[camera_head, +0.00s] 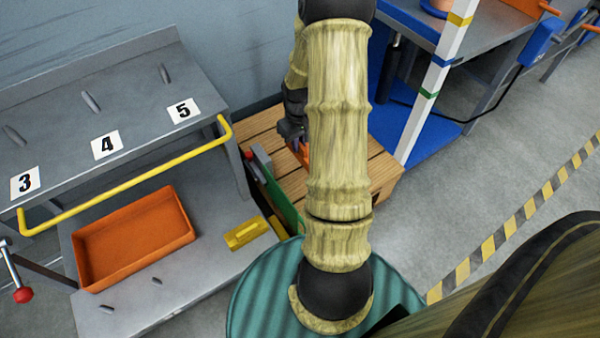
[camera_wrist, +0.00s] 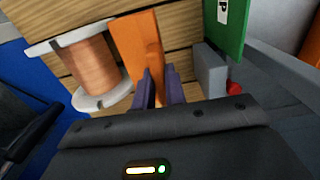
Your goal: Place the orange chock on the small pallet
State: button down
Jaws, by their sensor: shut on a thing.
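The orange chock (camera_wrist: 138,48) is between my gripper's two dark fingers (camera_wrist: 160,84) in the wrist view, over the wooden slats of the small pallet (camera_wrist: 182,25). My gripper is shut on it. I cannot tell whether the chock rests on the slats or hangs just above them. In the head view a bit of the orange chock (camera_head: 303,152) shows beside my arm, at my gripper (camera_head: 296,138). The pallet (camera_head: 375,170) stands on the floor there, and my arm hides much of its middle.
A copper-wound spool (camera_wrist: 92,66) lies left of the chock on the slats. A green panel (camera_wrist: 226,22) and a grey block stand to the right. In the head view, a grey bench (camera_head: 140,90) with a yellow rail is left, and a blue-shelved rack (camera_head: 430,125) is right.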

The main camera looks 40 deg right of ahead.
aim_at(299, 159)
notch_tip(299, 159, down, 8)
jog(key=b, duration=0.3)
jog(key=shift+b, duration=0.3)
jog(key=shift+f+b, duration=1.4)
jog(key=shift+f, duration=0.8)
jog(key=shift+d, duration=0.1)
jog(key=shift+f, duration=0.15)
jog(key=c, duration=1.5)
grip_release()
jog(key=shift+o, duration=0.2)
notch_tip(299, 159, up, 12)
jog(key=p, duration=0.7)
